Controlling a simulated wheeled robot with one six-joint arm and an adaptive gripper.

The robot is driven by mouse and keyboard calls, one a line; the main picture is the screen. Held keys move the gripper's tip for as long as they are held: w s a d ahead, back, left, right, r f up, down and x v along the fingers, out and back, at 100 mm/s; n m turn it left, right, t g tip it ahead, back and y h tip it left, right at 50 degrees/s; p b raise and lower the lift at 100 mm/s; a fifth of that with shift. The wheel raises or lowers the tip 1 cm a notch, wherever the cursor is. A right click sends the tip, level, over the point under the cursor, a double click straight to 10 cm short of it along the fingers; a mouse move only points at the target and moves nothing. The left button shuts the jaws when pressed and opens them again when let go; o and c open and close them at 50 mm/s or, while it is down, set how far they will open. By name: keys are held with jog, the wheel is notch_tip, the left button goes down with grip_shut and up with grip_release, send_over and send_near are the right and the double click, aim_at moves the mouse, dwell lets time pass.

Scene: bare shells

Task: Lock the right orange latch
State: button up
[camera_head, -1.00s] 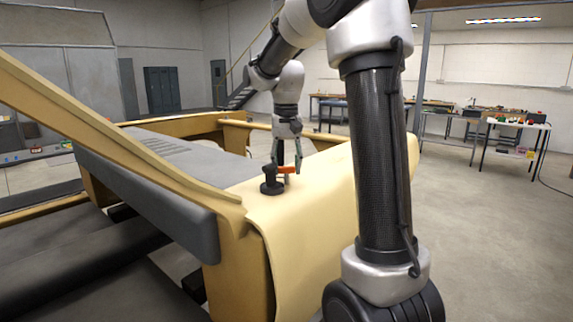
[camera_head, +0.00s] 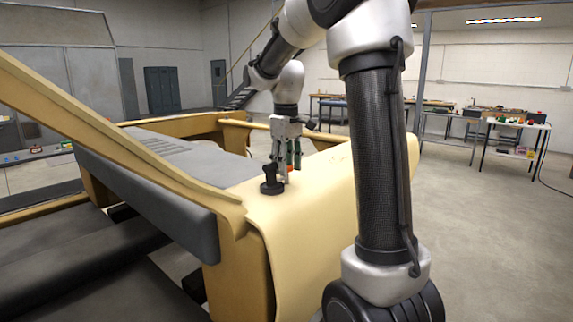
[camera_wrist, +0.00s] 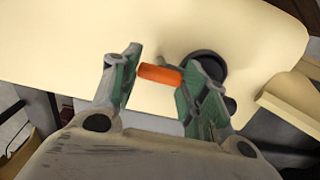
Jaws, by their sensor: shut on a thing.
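The orange latch handle (camera_wrist: 159,74) shows between the two green-padded fingers in the wrist view. My gripper (camera_wrist: 152,88) is shut on it. The handle joins a dark round latch base (camera_wrist: 208,64), partly hidden behind the right finger. In the head view the black latch base (camera_head: 271,182) stands on the cream panel, with my gripper (camera_head: 287,173) just to its right, pointing down. Only a small bit of orange shows there between the fingers; the rest is hidden.
The cream panel (camera_head: 310,215) is the curved top of a yellow-framed shell. A slanted yellow beam (camera_head: 110,140) and a grey padded bar (camera_head: 150,190) lie to the left. Open floor (camera_head: 490,240) is at the right, with workbenches behind.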

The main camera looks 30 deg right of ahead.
jog(key=shift+n, duration=0.4)
jog(key=o, duration=1)
jog(key=shift+r, duration=4)
jog(key=s+a+f+m+t, duration=0.2)
jog(key=s+f, duration=0.2)
jog(key=s, duration=0.8)
jog(key=s+a+f+m+t, duration=0.2)
jog(key=s+f, duration=0.2)
jog(key=s, duration=0.8)
jog(key=shift+s+a+m, duration=0.3)
jog(key=shift+a, duration=0.1)
